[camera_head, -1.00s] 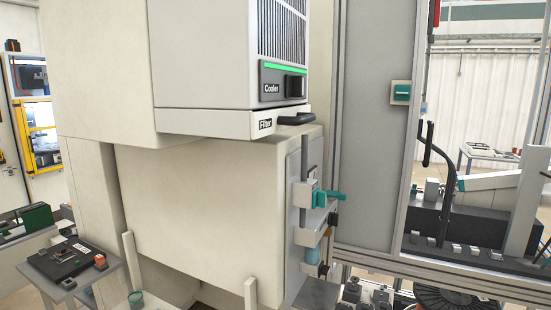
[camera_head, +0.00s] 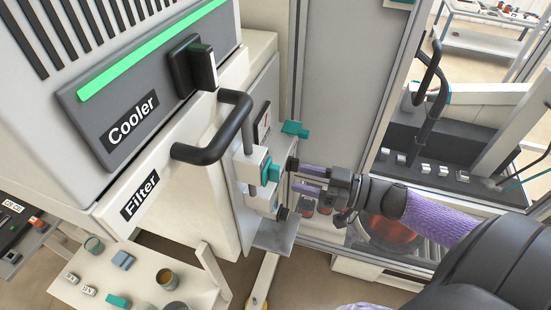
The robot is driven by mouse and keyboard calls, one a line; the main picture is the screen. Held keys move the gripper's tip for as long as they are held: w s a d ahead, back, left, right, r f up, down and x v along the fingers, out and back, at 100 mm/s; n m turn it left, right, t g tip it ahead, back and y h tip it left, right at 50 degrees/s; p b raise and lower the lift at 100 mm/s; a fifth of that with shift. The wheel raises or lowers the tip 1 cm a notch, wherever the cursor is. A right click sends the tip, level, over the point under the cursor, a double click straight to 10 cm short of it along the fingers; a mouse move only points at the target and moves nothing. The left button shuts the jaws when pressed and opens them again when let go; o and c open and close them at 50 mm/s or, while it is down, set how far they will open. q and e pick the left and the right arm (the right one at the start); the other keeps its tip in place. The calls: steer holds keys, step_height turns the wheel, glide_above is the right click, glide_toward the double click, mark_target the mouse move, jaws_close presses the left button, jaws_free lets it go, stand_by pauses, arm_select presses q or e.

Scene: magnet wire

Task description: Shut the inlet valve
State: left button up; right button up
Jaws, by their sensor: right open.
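White valve blocks with teal parts (camera_head: 268,170) sit on the side of the cooler cabinet, in the middle of the head view. A teal lever (camera_head: 295,129) sticks out to the right above them. No label shows which part is the inlet valve. My right gripper (camera_head: 297,178) comes in from the right, just right of the blocks. Its two purple fingers are apart with nothing seen between them and point left at the blocks. I cannot tell whether the fingertips touch the dark knobs there. My left gripper is not in view.
The cooler box (camera_head: 150,100) and the black filter drawer handle (camera_head: 225,130) stand close on the left. A grey frame post (camera_head: 400,90) rises behind my right arm. A low table (camera_head: 140,275) with cups and small blocks is at the lower left.

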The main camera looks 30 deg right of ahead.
mark_target(274, 174)
steer(key=x, duration=0.5)
steer(key=shift+w, duration=0.25)
jaws_close()
